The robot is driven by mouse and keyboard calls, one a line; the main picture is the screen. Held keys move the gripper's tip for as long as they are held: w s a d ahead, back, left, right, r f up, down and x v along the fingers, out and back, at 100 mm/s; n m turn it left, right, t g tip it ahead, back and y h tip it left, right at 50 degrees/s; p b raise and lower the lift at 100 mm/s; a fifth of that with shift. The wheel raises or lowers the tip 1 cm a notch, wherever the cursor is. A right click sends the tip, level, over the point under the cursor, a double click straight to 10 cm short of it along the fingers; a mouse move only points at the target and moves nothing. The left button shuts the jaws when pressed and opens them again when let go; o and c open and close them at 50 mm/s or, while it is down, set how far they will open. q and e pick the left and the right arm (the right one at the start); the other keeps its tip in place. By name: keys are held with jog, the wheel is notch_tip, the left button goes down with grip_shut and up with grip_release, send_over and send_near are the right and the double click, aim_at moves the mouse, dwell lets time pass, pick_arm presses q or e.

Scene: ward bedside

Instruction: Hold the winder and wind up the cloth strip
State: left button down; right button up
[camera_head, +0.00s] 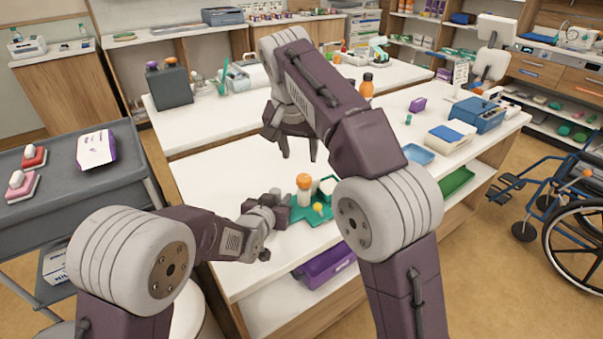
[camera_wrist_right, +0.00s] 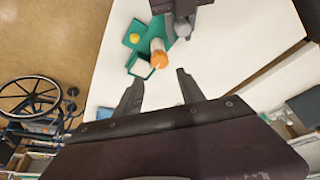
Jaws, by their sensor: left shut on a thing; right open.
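A green base (camera_head: 312,213), probably the winder, lies on the white table and carries a white cylinder with an orange top (camera_head: 304,183) and a small yellow ball (camera_head: 318,208). The right wrist view also shows the green base (camera_wrist_right: 133,40), the orange top (camera_wrist_right: 158,58) and the yellow ball (camera_wrist_right: 134,38). My left gripper (camera_head: 284,208) is low at the base's left side, shut on part of it; the grip is hard to see. My right gripper (camera_head: 299,153) is open and empty above the base, fingers pointing down (camera_wrist_right: 156,82). I cannot make out the cloth strip clearly.
A purple bin (camera_head: 325,264) sits on the shelf below the table's front edge. An orange-capped bottle (camera_head: 366,87), a light blue tray (camera_head: 418,154) and a blue box (camera_head: 477,114) stand farther back. Bare tabletop (camera_head: 215,175) lies left of the base.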

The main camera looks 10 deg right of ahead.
aim_at(304, 182)
jog(key=s+f+m+g+y, duration=0.4)
jog(key=f+m+g+y, duration=0.2)
jog(key=f+m+y, duration=0.4)
jog(key=w+d+m+t+y, duration=0.1)
jog(key=y, duration=0.1)
jog(key=w+d+m+t+y, duration=0.1)
jog(key=y, duration=0.1)
jog(key=w+d+m+t+y, duration=0.1)
jog(key=m+y, duration=0.1)
jog(key=shift+d+r+t+y, duration=0.35)
jog(key=shift+d+t+y, duration=0.05)
jog(key=d+f+m+t, duration=0.1)
jog(key=d+t, duration=0.1)
jog(key=w+d+f+m+t, duration=0.1)
jog(key=d+t, duration=0.1)
jog(key=d+f+m+t+y, duration=0.1)
jog(key=d+m+t, duration=0.1)
jog(key=d, duration=0.1)
jog(key=shift+w+f, duration=0.4)
jog(key=x, duration=1.2)
jog(key=shift+a+r, duration=0.15)
